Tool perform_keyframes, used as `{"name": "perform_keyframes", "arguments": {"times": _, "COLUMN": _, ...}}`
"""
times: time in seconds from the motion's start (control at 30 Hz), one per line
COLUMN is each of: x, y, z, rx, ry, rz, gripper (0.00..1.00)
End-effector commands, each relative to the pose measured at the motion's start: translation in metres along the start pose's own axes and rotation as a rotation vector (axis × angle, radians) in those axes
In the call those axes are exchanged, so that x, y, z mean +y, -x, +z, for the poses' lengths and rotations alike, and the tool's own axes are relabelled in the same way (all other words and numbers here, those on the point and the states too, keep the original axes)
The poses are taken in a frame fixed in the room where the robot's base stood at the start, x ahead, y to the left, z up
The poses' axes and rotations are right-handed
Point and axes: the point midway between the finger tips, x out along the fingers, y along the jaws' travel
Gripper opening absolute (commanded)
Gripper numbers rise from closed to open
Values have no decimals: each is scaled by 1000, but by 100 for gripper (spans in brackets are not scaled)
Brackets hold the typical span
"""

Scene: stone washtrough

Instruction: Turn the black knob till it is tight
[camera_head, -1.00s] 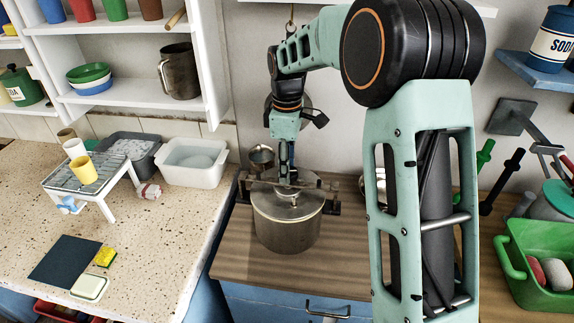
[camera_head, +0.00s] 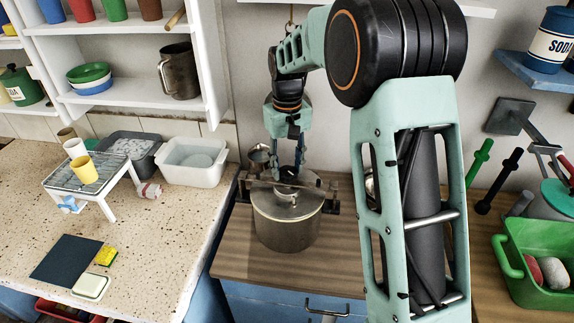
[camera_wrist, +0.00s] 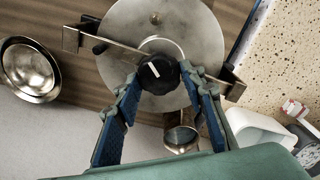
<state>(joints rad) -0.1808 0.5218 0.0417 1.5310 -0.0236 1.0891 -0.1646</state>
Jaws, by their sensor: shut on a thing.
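The black knob (camera_wrist: 158,74) with a white pointer line sits at the middle of a metal clamp bar (camera_wrist: 120,48) in the wrist view. The bar lies across the round lid (camera_wrist: 195,30) of a steel pot (camera_head: 286,230). My gripper (camera_wrist: 160,78) has its blue-padded fingers on either side of the knob, shut on it. In the head view my gripper (camera_head: 286,172) reaches down onto the lid from behind, and the knob is too small to make out there.
The pot stands on a wooden counter (camera_head: 265,262). A small metal bowl (camera_wrist: 30,68) and a small metal cup (camera_wrist: 181,138) are close to it. A white tub (camera_head: 192,162) is on the speckled counter at left; a green crate (camera_head: 535,262) is at right.

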Motion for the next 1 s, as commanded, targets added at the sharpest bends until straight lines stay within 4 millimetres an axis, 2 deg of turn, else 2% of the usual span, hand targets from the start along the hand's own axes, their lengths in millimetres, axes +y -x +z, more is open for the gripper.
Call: {"name": "perform_keyframes", "arguments": {"times": 1.0, "x": 2, "y": 1, "z": 1, "rx": 0, "ry": -964, "rz": 1, "gripper": 13}}
